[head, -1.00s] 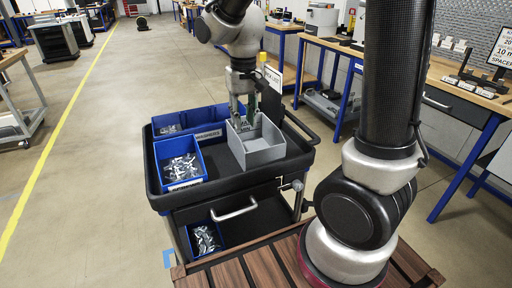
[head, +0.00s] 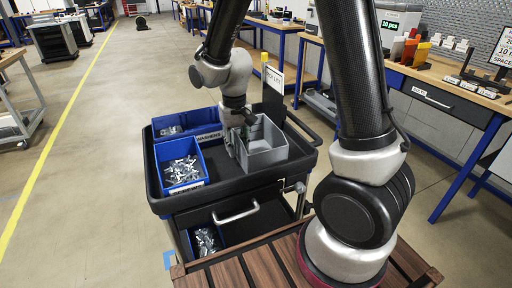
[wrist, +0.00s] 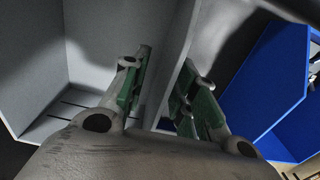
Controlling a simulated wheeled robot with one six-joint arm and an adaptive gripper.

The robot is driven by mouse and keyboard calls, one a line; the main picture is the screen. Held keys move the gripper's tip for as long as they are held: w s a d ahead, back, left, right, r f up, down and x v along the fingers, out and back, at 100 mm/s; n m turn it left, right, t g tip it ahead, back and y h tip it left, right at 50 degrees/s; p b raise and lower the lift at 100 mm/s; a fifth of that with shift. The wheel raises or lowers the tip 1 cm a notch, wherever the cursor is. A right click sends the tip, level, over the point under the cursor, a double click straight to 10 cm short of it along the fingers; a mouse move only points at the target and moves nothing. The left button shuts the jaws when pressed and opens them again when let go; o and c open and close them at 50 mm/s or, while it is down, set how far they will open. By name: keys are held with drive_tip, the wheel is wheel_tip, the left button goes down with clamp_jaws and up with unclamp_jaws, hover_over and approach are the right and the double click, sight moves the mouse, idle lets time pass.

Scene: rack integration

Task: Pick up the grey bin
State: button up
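The grey bin (head: 266,157) is an open-topped box standing upright on the black cart top. In the wrist view its inside fills the left half, and one wall (wrist: 172,60) runs down between my fingers. My gripper (head: 233,140) is at the bin's left wall, partly blurred into it in the head view. In the wrist view my gripper (wrist: 167,62) has its two green-padded fingers apart, one on the inner side of the wall and one on the outer side. I cannot tell whether either pad touches the wall.
The blue screws bin (head: 176,185) stands left of the grey bin, with the blue washers bin (head: 205,118) behind. An upright sign (head: 273,78) stands at the cart's back. The black cart top (head: 222,177) is bare between the screws bin and the grey bin.

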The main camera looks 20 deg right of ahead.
clamp_jaws()
